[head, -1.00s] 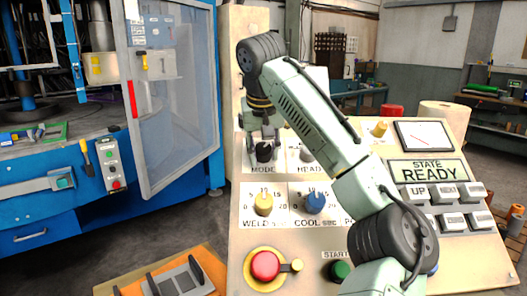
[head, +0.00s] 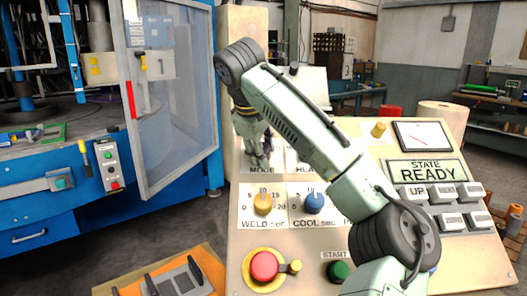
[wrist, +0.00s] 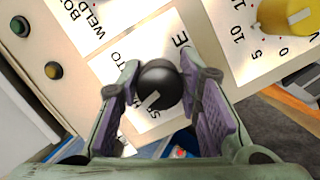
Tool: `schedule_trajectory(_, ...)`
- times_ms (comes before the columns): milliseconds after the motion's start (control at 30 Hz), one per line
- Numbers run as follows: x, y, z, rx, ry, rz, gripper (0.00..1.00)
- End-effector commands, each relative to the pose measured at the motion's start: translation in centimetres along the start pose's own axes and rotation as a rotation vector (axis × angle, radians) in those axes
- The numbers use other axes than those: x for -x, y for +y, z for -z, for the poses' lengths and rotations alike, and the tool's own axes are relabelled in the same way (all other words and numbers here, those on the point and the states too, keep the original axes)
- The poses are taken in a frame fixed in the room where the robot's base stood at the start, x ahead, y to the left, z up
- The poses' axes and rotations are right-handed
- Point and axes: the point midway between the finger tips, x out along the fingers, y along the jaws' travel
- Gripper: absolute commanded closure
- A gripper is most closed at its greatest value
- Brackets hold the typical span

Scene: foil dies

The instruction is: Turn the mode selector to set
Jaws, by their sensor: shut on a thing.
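The mode selector is a black round knob (wrist: 158,82) with a white pointer line, seen between my fingers in the wrist view. The line points to the lower left, toward a partly covered label that seems to start with S. Another label ending in "TO" lies left of it. My gripper (wrist: 160,92) is shut on the knob, with a purple-padded finger on each side. In the head view my gripper (head: 262,160) is tilted over the MODE label at the panel's upper left, and it mostly hides the knob there.
The sloped panel (head: 330,240) also carries a yellow weld knob (head: 263,204), a blue cool knob (head: 314,203), a red button (head: 264,266) and a green start button (head: 339,271). The display (head: 428,171) reads STATE READY. A blue machine (head: 180,160) with a clear door stands left.

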Motion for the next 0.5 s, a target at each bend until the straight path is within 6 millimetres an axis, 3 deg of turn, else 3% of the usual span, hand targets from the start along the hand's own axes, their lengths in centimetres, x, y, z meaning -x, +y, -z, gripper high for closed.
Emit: schedule_trajectory(500,-0.02,0.15,0.03,0.402,0.001,-0.088,0.96)
